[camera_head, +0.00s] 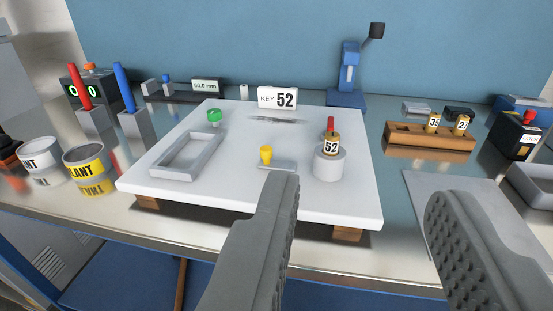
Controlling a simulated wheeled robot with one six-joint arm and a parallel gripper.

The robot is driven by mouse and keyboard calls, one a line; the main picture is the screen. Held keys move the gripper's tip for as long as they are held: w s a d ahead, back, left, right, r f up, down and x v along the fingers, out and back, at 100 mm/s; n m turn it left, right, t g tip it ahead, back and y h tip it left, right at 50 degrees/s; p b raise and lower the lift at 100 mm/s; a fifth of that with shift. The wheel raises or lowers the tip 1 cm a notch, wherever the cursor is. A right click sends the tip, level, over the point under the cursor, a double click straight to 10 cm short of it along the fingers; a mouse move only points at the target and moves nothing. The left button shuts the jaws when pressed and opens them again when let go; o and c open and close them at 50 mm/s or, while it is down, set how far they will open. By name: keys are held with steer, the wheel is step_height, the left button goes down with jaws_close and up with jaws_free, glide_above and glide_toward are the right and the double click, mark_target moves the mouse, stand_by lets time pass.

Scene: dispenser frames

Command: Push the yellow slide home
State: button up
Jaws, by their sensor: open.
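The yellow slide (266,154) is a small yellow knob standing near the front middle of a raised white board (240,195). A thin grey strip (276,167) lies at its foot. My gripper (360,205) is open and empty. Its two grey fingers reach in from the bottom edge, the left one pointing up to just below and right of the yellow knob. No contact between finger and knob shows. How far the slide is in its track cannot be told.
On the board are a grey tray (175,175), a green knob (214,115), a red handle (330,124), a KEY 52 sign (278,99) and a white cylinder (329,167) bearing a brass piece marked 52 (331,145). A wooden rack (425,143) stands right.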

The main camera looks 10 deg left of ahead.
stand_by(0.3)
step_height(320, 180, up, 4)
steer(key=n+g, duration=0.5)
steer(key=g, duration=1.2)
glide_above(267, 148)
step_height(267, 148, down, 17)
steer(key=shift+f, duration=0.1)
jaws_close()
